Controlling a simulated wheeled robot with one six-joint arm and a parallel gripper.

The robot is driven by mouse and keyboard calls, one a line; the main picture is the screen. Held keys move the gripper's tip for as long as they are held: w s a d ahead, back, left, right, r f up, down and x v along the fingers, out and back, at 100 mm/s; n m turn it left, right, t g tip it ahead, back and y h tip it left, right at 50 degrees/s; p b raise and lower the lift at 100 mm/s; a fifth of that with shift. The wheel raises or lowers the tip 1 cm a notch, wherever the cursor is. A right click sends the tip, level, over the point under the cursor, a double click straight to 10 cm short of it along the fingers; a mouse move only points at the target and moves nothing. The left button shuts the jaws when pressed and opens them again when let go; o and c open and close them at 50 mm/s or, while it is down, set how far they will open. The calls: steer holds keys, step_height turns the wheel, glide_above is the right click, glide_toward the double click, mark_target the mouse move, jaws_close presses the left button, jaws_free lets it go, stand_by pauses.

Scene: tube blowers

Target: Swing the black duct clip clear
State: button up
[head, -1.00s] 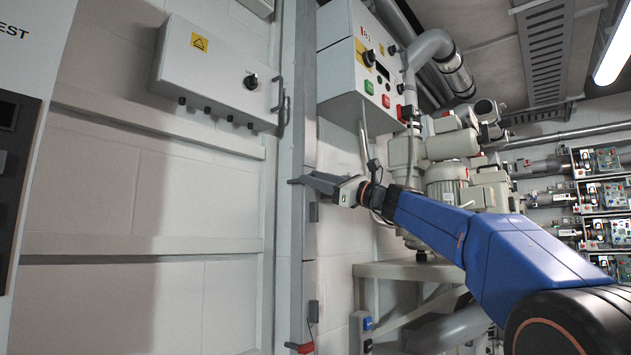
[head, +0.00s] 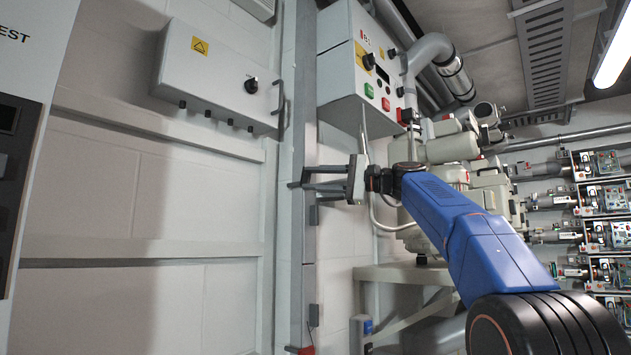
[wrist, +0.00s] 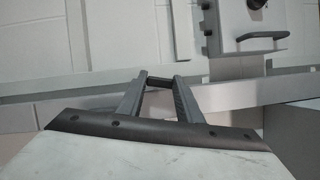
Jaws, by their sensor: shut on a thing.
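The black duct clip (wrist: 159,82) shows in the wrist view as a small dark piece between my fingertips, in front of the long grey duct (wrist: 225,93). My gripper (wrist: 159,84) is shut on it, with the two dark fingers on either side. In the head view my gripper (head: 304,180) reaches left to the upright grey duct (head: 297,130), with its fingertips at the duct's face. The fingers and the angle mostly hide the clip there, so I cannot tell exactly how far it is turned.
A grey control box (head: 355,70) with coloured buttons hangs above and right of my gripper. A wall box (head: 215,75) with a yellow warning sign is left of the duct. Pale pumps and pipes (head: 450,150) stand behind my arm. A red-ended part (head: 304,350) is low on the duct.

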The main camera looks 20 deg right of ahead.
steer(key=shift+a+n+g+h, duration=0.1)
steer(key=shift+n+g+h, duration=0.3)
steer(key=shift+n, duration=1.1)
steer(key=o, duration=1)
steer(key=shift+o, duration=0.2)
steer(key=shift+s, duration=0.1)
steer(key=v, duration=1.7)
steer(key=shift+s, duration=0.15)
